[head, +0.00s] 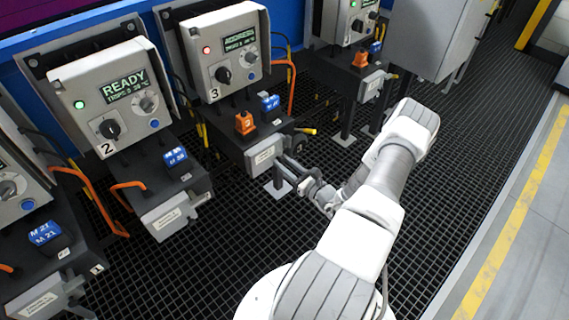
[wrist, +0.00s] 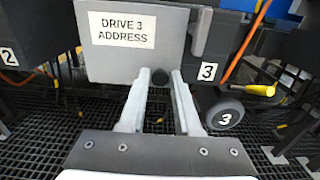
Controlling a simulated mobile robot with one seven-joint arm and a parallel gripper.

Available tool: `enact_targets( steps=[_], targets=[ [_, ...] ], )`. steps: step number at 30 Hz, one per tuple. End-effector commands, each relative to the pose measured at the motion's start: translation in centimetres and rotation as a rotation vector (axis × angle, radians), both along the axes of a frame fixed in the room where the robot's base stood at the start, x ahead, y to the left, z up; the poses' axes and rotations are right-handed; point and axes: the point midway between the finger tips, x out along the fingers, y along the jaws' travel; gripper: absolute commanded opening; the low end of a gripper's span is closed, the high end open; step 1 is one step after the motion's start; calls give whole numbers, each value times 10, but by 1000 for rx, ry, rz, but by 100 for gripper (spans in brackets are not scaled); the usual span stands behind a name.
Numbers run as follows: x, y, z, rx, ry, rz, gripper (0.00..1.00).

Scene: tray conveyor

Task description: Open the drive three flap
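The drive three flap (wrist: 102,61) is a grey panel with a white label reading "DRIVE 3 ADDRESS". It hangs down at the front of unit 3 and looks closed. In the head view the flap (head: 262,155) sits low on the station marked 3. My gripper (wrist: 161,73) is in front of the flap's lower right edge, with its two pale fingers apart. A dark round knob (wrist: 160,79) shows between the fingertips; I cannot tell whether they touch it. In the head view my gripper (head: 284,166) is just right of the flap, small and partly unclear.
The drive 3 control box (head: 226,52) above shows a red light and "ADDRESS". An orange block (head: 245,123) and a blue block (head: 270,102) sit on its shelf. A grey wheel (wrist: 222,110) and yellow-ended handle (wrist: 262,90) are at right. Station 2 (head: 115,90) reads "READY".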

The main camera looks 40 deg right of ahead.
Motion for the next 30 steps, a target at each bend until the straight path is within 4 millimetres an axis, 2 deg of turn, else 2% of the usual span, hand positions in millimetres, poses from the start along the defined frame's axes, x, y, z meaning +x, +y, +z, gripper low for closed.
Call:
enact_targets(
  steps=[1,4,5,30],
  targets=[
    [0,0,0,0,0,0,21],
    [0,0,0,0,0,0,3],
    [0,0,0,0,0,0,0],
    [0,0,0,0,0,0,0]
  ],
)
